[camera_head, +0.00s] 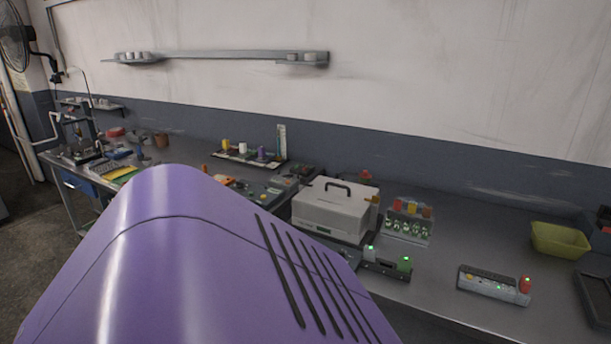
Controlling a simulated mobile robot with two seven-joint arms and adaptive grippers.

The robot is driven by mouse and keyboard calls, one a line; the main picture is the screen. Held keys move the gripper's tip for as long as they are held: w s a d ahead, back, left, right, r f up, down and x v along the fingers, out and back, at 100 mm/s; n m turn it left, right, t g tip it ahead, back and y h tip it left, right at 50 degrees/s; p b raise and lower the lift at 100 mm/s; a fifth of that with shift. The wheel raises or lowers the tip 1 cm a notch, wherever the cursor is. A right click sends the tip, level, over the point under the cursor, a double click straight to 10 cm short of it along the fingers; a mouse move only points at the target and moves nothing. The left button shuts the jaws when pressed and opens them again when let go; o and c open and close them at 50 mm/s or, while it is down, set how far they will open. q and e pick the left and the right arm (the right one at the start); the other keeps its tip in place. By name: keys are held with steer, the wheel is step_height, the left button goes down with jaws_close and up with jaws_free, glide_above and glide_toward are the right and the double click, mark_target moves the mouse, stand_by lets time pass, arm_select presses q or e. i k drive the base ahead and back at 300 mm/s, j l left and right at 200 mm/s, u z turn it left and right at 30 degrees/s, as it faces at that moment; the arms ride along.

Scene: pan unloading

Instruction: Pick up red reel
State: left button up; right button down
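I cannot clearly make out a red reel. A small reddish object (365,175) shows behind the white box, partly hidden. A small red upright piece (525,284) stands at the right end of a grey device on the right bench. Yellow (226,145), white (242,148) and purple (262,152) reel-like pieces stand on a dark tray at the back. Neither of my grippers is in view.
A white box with a black handle (331,212) stands mid-bench. Right of it are a rack with coloured tops (408,224) and a green-lit device (386,266). A yellow-green bin (560,240) sits at right. The lower left is blocked from view. Bare bench shows at front right.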

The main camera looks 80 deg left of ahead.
mark_target(365, 178)
steer(key=j+u, duration=0.1)
steer(key=u, duration=2)
